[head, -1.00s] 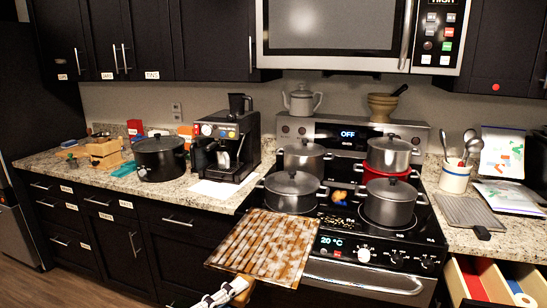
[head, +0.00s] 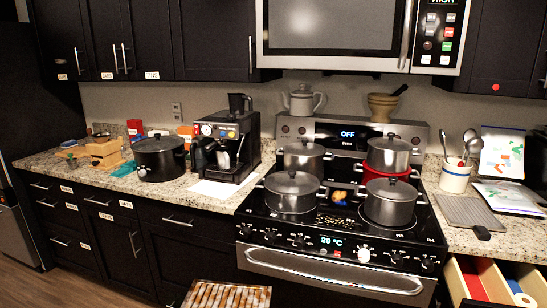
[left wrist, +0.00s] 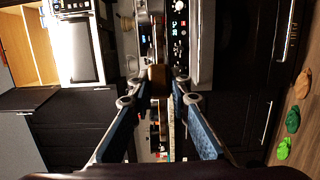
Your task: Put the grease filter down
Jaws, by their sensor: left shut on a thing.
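The grease filter (head: 228,295) is a brown and pale striped panel at the bottom edge of the head view, in front of the cabinets and below counter height. Only its far part shows there; the rest is cut off by the frame. My left gripper (left wrist: 158,98) shows in the left wrist view with its two blue-padded fingers closed around a narrow brown piece (left wrist: 159,76), seen nearly end-on. My left gripper is out of the head view. My right gripper is in neither view.
Several lidded pots crowd the stove (head: 340,228). A coffee machine (head: 232,140) and a black pot (head: 160,158) stand on the left counter (head: 60,165). An open drawer (head: 458,285) juts out at lower right. Green and brown items (left wrist: 292,120) lie on the floor.

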